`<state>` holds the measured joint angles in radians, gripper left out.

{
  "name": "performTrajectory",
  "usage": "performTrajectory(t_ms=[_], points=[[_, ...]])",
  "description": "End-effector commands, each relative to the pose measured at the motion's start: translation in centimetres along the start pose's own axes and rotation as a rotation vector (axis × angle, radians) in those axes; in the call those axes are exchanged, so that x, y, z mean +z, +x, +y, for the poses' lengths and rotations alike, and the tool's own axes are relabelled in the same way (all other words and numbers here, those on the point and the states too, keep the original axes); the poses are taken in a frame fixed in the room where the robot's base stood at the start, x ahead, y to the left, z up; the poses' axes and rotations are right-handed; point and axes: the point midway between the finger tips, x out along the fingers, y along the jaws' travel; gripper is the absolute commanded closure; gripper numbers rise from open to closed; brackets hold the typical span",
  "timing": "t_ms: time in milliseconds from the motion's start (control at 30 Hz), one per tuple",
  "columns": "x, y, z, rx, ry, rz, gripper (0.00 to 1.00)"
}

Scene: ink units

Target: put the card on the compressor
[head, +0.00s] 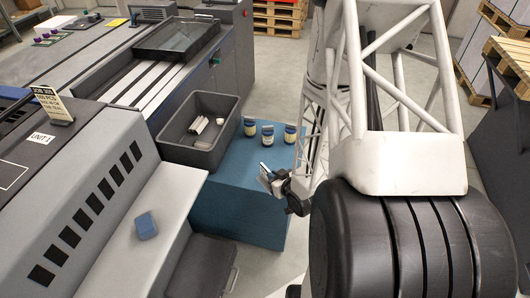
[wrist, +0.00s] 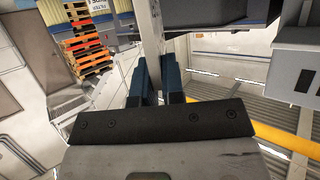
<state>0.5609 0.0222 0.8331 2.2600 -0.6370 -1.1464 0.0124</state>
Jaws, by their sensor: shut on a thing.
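My gripper (head: 266,176) is shut over the right front of the blue cabinet, close to its edge. In the wrist view its blue fingers (wrist: 156,82) close on a thin pale thing, seen nearly edge-on; I cannot tell whether it is a card. A printed cream card (head: 52,104) stands tilted on the grey machine at the left, far from my gripper. I cannot pick out the compressor for sure. A dark grey box (head: 205,265) with a side handle sits low beside the cabinet, partly cut off by the frame.
The blue cabinet (head: 242,205) carries a dark tray (head: 200,132) with pale pieces in it and several small jars (head: 268,135). A blue block (head: 146,225) lies on the machine's pale ledge (head: 160,205). Pallets (head: 280,17) are stacked behind. The cabinet's front top is clear.

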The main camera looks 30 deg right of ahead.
Motion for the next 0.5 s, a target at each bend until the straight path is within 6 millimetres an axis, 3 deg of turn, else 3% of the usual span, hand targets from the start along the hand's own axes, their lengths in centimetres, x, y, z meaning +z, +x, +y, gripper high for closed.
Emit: performTrajectory(t_ms=[200,500], points=[[3.0,-2.9,0.4,0.040,0.023,0.005,1.00],[4.4,-4.5,0.5,0.064,0.031,0.011,1.00]])
